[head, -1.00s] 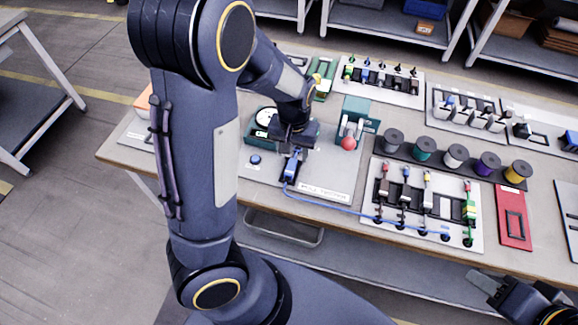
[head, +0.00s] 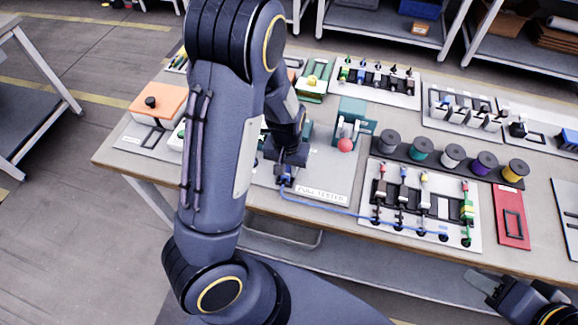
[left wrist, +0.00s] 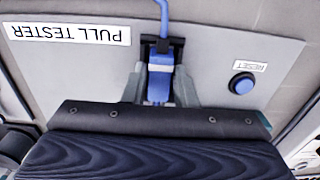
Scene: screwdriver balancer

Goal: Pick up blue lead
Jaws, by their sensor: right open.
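The blue lead has a blue plug (head: 285,181) at the front edge of the pull tester plate, and its thin blue cable (head: 340,211) runs right to the connector board. In the left wrist view the plug (left wrist: 160,86) lies between my left gripper's two grey fingers (left wrist: 160,82), with dark pieces close on both sides. Whether the fingers press on it I cannot tell. In the head view my left gripper (head: 286,170) is down over the plug and hides part of it. My right gripper (head: 484,291) is open and empty at the lower right, off the table's front edge.
The connector board (head: 388,228) with several coloured leads stands right of the tester. Behind it is a row of spools (head: 453,155).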

